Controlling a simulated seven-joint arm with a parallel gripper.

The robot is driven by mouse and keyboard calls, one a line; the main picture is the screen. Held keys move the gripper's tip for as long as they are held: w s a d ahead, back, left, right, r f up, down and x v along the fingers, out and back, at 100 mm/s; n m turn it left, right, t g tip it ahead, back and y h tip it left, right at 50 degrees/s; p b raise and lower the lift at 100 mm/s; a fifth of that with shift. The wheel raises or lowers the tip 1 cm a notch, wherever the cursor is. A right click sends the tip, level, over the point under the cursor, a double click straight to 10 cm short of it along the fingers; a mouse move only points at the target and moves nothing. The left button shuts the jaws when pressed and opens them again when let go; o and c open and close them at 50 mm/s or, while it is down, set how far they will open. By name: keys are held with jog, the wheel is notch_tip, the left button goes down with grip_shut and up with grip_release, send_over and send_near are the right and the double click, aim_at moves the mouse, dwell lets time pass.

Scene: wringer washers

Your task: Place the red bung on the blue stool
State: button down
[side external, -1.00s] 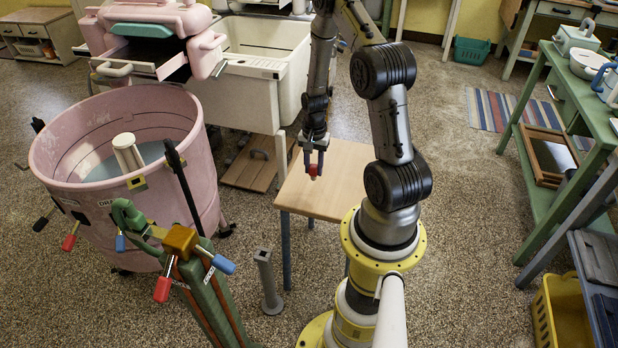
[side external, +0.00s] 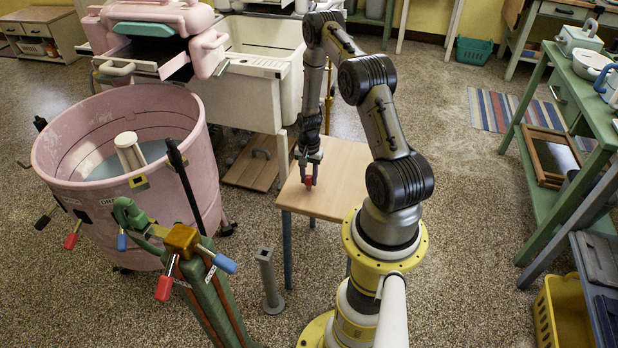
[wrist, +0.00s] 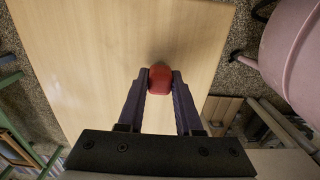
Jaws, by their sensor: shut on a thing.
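The red bung (side external: 308,181) is between the fingertips of my gripper (side external: 308,177), just above or on the wooden top of the stool (side external: 337,192). I cannot tell whether it touches the top. In the wrist view the red bung (wrist: 160,79) is pinched between the two dark fingers of my gripper (wrist: 160,82), with the pale wood stool top (wrist: 100,50) behind it. The stool's legs look blue-grey in the side view. My gripper is shut on the bung.
The pink tub (side external: 75,218) stands to the left of the stool, with a green post with red and blue handles (side external: 205,285) in front. A short grey post (side external: 268,280) stands close to the stool's front leg. Much of the stool top is bare.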

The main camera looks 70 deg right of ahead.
jog(key=c, duration=0.6)
grip_release()
jog(key=shift+f, duration=0.15)
notch_tip(320, 180, up, 12)
notch_tip(320, 180, up, 10)
jog(key=n+t, duration=0.1)
jog(key=n, duration=0.2)
send_over(309, 176)
jog(key=w+a, duration=0.4)
jog(key=a, duration=0.2)
jog(key=a+r+n+t+h, duration=0.1)
jog(key=a+r+n, duration=0.4)
jog(key=a+r, duration=0.55)
jog(key=s+a+r+n+t, duration=0.1)
jog(key=s+a+r+n, duration=0.2)
jog(key=s+a, duration=0.1)
jog(key=s+a+r+n+t, duration=0.1)
jog(key=s+a+r+n, duration=0.2)
jog(key=s+a, duration=0.2)
jog(key=s+a+r+n+t+y, duration=0.1)
jog(key=s+a+r+n, duration=0.3)
jog(key=a, duration=0.1)
jog(key=shift+s+a+r+t, duration=0.1)
jog(key=shift+s+a+t, duration=0.2)
jog(key=shift+a, duration=0.05)
